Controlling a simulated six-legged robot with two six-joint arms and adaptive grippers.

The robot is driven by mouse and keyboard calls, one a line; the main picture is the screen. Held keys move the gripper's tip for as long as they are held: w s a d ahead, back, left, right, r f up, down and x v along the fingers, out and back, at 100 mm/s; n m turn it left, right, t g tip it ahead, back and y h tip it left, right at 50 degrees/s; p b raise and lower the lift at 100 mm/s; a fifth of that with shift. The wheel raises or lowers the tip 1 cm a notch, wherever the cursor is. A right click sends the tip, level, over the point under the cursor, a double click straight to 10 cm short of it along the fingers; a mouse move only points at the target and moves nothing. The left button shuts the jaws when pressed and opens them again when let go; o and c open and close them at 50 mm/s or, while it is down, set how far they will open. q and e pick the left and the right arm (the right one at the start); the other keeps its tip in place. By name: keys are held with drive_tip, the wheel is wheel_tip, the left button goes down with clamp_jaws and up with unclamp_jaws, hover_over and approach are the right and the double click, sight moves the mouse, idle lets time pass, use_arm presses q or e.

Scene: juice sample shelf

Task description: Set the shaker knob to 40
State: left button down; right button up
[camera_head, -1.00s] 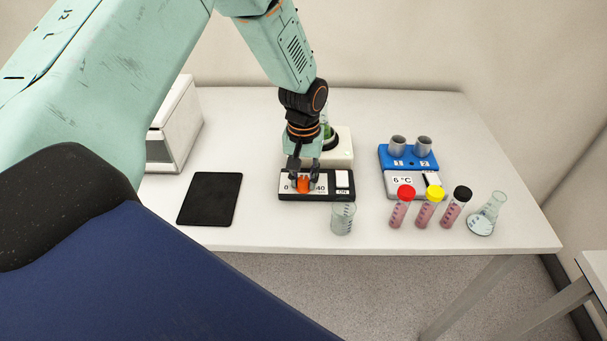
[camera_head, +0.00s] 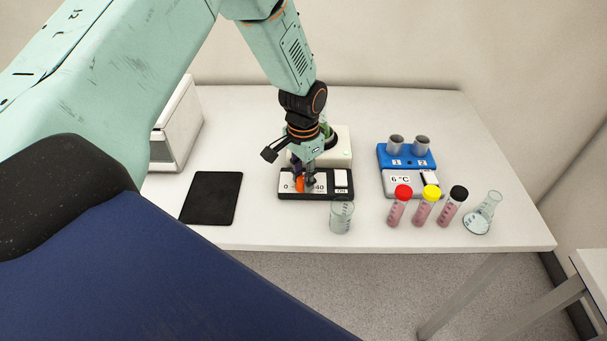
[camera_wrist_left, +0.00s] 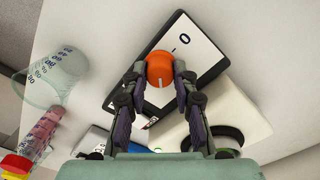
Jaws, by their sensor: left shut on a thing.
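The orange shaker knob (camera_head: 300,185) sits on the black and white control panel (camera_head: 289,196) at the front of the shaker (camera_head: 340,158). The panel has a 0 at its left, a 40 at its right and a switch marked ON. My left gripper (camera_head: 303,180) points down over the panel and is shut on the knob. In the left wrist view the knob (camera_wrist_left: 160,70) lies between the two fingertips (camera_wrist_left: 160,75), with a pale pointer line across it. The fingers hide part of the scale, so the exact setting is unclear. My right gripper is not in view.
A beaker (camera_head: 341,217) stands just in front of the panel. Red-, yellow- and black-capped tubes (camera_head: 421,212) and a flask (camera_head: 481,217) stand to the right, before a blue block (camera_head: 407,160). A black pad (camera_head: 210,198) and a white box (camera_head: 178,130) are left.

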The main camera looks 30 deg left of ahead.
use_arm(q)
drive_tip(key=m, duration=0.4)
drive_tip(key=shift+s+m, duration=0.15)
drive_tip(key=shift+m, duration=2.05)
drive_tip(key=c, duration=1.4)
unclamp_jaws()
drive_tip(key=o, duration=0.3)
drive_tip(key=shift+o, duration=0.2)
drive_tip(key=shift+r, duration=0.1)
